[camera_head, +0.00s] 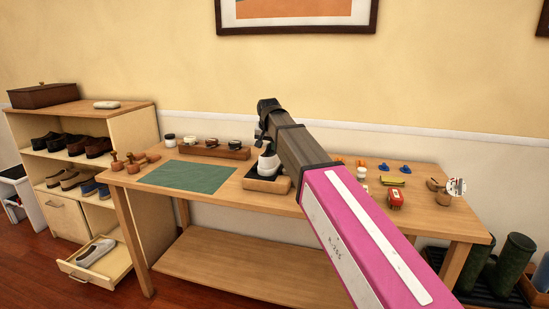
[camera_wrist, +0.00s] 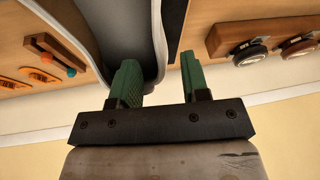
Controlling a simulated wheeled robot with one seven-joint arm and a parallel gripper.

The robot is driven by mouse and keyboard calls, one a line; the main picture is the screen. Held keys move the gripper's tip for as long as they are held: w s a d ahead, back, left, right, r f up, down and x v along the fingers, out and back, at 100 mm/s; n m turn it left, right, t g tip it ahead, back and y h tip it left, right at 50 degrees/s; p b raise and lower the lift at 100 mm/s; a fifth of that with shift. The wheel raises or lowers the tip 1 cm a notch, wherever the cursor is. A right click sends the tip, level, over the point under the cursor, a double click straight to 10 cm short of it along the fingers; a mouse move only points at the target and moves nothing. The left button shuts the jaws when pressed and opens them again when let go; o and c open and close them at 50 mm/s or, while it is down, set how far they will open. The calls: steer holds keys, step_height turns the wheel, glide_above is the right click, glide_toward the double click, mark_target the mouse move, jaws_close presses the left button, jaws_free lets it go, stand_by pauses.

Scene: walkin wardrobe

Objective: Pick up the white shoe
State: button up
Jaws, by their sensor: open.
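A white shoe (camera_head: 268,162) with a dark opening stands in a shallow wooden tray (camera_head: 266,184) on the workbench, partly hidden by my arm. In the wrist view, a grey opening with a pale rim, which looks like the shoe (camera_wrist: 155,40), fills the upper middle. My gripper (camera_wrist: 158,82) is open, with its two green fingers apart. The left finger overlaps the grey opening and the right finger is beyond the rim; whether they touch it I cannot tell. In the head view my gripper (camera_head: 264,133) is just above the shoe, its fingertips mostly hidden.
A grey shoe (camera_head: 95,253) lies in an open low drawer (camera_head: 108,265) at left. A shelf (camera_head: 80,157) holds several dark shoes. On the workbench are a green mat (camera_head: 186,177), brushes, a wooden rack of tins (camera_head: 214,151) and a red item (camera_head: 395,199).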

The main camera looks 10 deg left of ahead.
steer(key=shift+x, duration=1)
jaws_close()
steer(key=shift+r, duration=0.55)
steer(key=r, duration=0.1)
steer(key=s+r, duration=0.1)
steer(key=r, duration=0.1)
steer(key=shift+a+r, duration=0.25)
steer(key=shift+r, duration=0.05)
steer(key=s+a+r, duration=0.6)
steer(key=s, duration=0.2)
steer(key=shift+s+r, duration=0.2)
steer(key=shift+s, duration=0.15)
